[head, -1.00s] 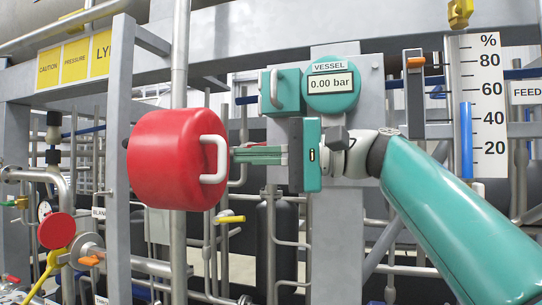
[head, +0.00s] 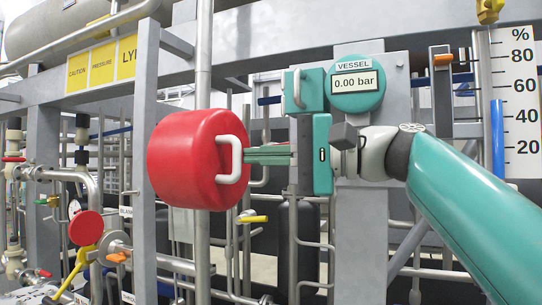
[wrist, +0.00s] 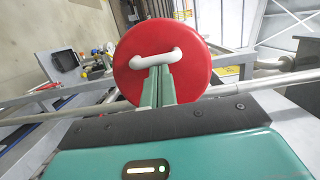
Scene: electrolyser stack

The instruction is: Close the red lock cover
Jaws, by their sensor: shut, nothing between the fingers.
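The red lock cover (head: 190,160) is a round red drum with a white handle (head: 235,158) on its right-hand face. It sits at a vertical grey pipe, left of centre in the head view. In the wrist view its round face (wrist: 150,80) and handle (wrist: 155,57) point toward me. My gripper (head: 248,155) is shut and empty, with its green fingers pointing left at the handle. In the wrist view the fingertips (wrist: 155,68) end at the handle's underside; I cannot tell whether they touch it. What lies behind the cover is hidden.
A teal vessel gauge (head: 357,86) reading 0.00 bar and a teal box with a handle (head: 304,90) are just above my gripper. A grey post (head: 145,160) stands left of the cover. A red disc (head: 86,228) and yellow lever are at lower left.

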